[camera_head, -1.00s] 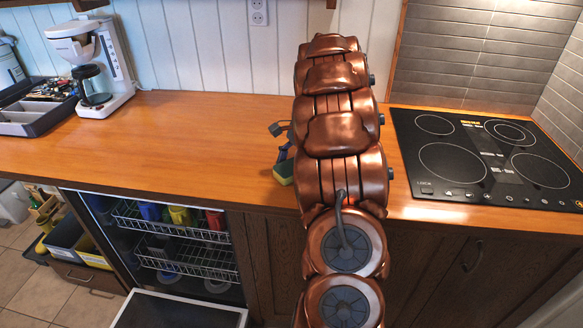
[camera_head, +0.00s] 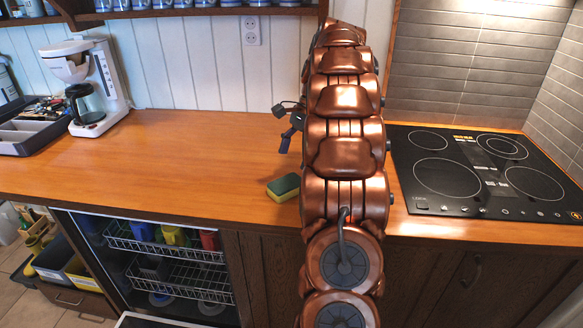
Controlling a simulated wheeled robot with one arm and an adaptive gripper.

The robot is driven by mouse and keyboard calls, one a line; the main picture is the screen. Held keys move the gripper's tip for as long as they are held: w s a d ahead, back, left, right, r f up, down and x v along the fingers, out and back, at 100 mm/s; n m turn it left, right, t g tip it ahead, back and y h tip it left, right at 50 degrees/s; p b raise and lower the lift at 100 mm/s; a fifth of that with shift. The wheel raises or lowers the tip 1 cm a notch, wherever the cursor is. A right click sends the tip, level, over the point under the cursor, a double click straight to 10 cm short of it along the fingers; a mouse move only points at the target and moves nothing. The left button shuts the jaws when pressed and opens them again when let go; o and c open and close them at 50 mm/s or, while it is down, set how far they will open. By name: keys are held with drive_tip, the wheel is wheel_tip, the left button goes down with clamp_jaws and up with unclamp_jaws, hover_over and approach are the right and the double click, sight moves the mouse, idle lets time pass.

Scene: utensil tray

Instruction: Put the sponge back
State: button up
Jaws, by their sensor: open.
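The sponge (camera_head: 284,187), yellow with a green top, lies on the wooden counter just left of my copper arm, near the counter's front edge. My gripper (camera_head: 284,126) shows partly from behind the arm, above the counter and farther back than the sponge. It is apart from the sponge and open, with nothing seen in it. Much of the gripper is hidden by my arm.
The wooden counter (camera_head: 190,150) is clear to the left. A coffee maker (camera_head: 88,85) and a utensil tray (camera_head: 28,135) stand at the far left. A black cooktop (camera_head: 480,170) lies at right. Below, an open dishwasher (camera_head: 175,262) holds several cups. A shelf (camera_head: 200,12) hangs above.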

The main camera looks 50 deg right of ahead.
drive_tip(key=shift+p+v, duration=0.5)
drive_tip(key=shift+v, duration=0.55)
drive_tip(key=shift+s+d+r+p, duration=0.1)
drive_tip(key=shift+d+r+p, duration=0.15)
drive_tip(key=shift+r+p, duration=0.3)
drive_tip(key=s+a+n+g+h, duration=0.15)
drive_tip(key=a+n, duration=0.25)
drive_tip(key=a, duration=0.8)
drive_tip(key=s+a+n+g, duration=0.15)
drive_tip(key=a+n, duration=0.35)
drive_tip(key=a, duration=0.7)
drive_tip(key=s+a+f+n+h, duration=0.1)
drive_tip(key=s+a+f+n, duration=0.3)
drive_tip(key=s, duration=0.6)
drive_tip(key=s+a+f+n+h, duration=0.1)
drive_tip(key=s+a+f+n, duration=0.3)
drive_tip(key=s+a+n, duration=0.3)
drive_tip(key=s+a, duration=0.1)
drive_tip(key=s, duration=0.2)
drive_tip(key=shift+a+f+h, duration=0.35)
drive_tip(key=shift+a+f, duration=0.05)
